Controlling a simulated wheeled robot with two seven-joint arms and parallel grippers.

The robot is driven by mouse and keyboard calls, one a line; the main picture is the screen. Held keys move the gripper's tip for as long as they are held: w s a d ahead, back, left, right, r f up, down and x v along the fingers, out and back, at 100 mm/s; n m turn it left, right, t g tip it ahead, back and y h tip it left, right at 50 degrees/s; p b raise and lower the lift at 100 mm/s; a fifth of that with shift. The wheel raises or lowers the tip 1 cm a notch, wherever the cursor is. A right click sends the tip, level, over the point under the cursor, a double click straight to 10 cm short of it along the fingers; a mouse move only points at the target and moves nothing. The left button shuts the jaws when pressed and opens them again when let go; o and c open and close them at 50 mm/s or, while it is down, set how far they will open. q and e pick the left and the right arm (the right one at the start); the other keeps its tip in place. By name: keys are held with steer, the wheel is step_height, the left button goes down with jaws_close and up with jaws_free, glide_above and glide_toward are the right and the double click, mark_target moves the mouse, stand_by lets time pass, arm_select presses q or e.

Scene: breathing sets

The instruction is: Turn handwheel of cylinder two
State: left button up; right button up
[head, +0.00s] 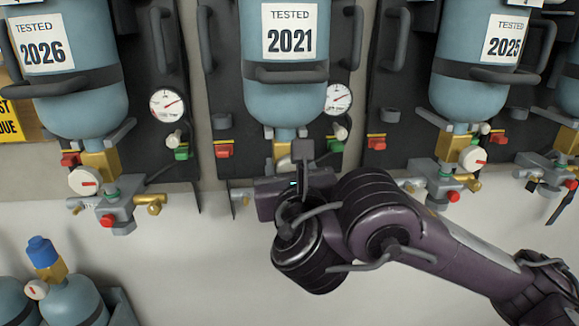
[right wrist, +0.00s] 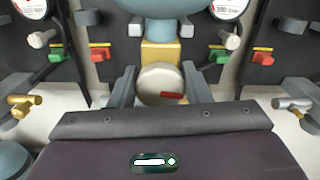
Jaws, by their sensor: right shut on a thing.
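The middle blue cylinder (head: 286,95) hangs on a dark backboard with a "TESTED 2021" label. Its brass valve (right wrist: 160,52) carries a round off-white handwheel (right wrist: 160,80) with a red mark, which points right and lies nearly level in the right wrist view. My right gripper (head: 290,163) reaches up under this valve and is shut on the handwheel, one finger on each side of it. In the head view my gripper and wrist hide the handwheel. My left gripper is not in view.
Similar cylinders hang on the left (head: 80,92) and right (head: 467,97), with handwheels and fittings below. A pressure gauge (head: 338,98) and red and green tags flank the middle valve. A smaller cylinder (head: 72,300) stands lower left. The wall below is clear.

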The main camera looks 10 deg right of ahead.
steer(key=shift+f, duration=0.1)
steer(key=shift+f+m+b, duration=0.15)
steer(key=shift+m+b, duration=0.85)
steer(key=shift+m, duration=0.2)
steer(key=m+b, duration=0.3)
steer(key=m, duration=0.2)
steer(key=shift+d, duration=0.2)
steer(key=m+b, duration=0.3)
steer(key=m, duration=0.2)
steer(key=shift+d+f+m+b, duration=0.1)
steer(key=shift+m+b, duration=0.2)
steer(key=shift+b, duration=0.1)
steer(key=shift+m+b, duration=0.85)
steer(key=shift+m, duration=0.65)
steer(key=o, duration=1)
